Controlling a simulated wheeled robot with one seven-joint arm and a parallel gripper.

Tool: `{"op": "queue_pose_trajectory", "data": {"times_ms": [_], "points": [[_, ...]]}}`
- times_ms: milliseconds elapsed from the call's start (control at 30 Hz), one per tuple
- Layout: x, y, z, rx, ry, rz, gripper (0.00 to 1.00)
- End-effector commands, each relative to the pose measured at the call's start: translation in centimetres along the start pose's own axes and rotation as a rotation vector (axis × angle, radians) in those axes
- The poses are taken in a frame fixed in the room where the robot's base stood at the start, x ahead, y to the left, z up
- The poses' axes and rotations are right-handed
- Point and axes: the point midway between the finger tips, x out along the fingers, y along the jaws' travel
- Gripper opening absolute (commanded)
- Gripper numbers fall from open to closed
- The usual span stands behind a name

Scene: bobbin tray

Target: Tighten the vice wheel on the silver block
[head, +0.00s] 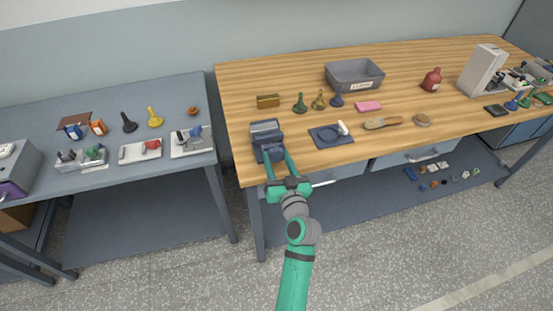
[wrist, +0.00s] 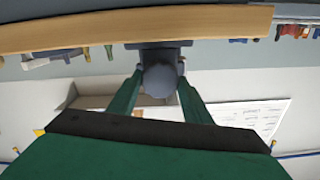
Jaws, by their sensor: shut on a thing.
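The dark blue-grey vice (head: 268,139) stands at the front left corner of the wooden workbench. A lighter grey piece, likely the silver block (head: 265,126), shows at its top; whether the jaws touch it is too small to tell. My gripper (head: 273,160) reaches the front of the vice from below. In the wrist view, my gripper (wrist: 160,76) has its green fingers on either side of the rounded dark vice wheel (wrist: 161,82), shut on it. The fingers and vice body hide part of the wheel in the head view.
A brown block (head: 268,101) and small figures stand behind. A grey bin (head: 337,84) is further back. A grey table (head: 190,90) stands left across a gap.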

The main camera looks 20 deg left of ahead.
Motion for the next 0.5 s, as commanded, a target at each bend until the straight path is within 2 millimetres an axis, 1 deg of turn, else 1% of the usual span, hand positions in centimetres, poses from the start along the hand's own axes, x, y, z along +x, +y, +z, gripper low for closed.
{"op": "queue_pose_trajectory", "data": {"times_ms": [300,500], "points": [[-0.04,0.09,0.06,0.225,-0.001,0.001,0.22],[-0.04,0.13,0.08,0.320,-0.001,0.001,0.22]]}}
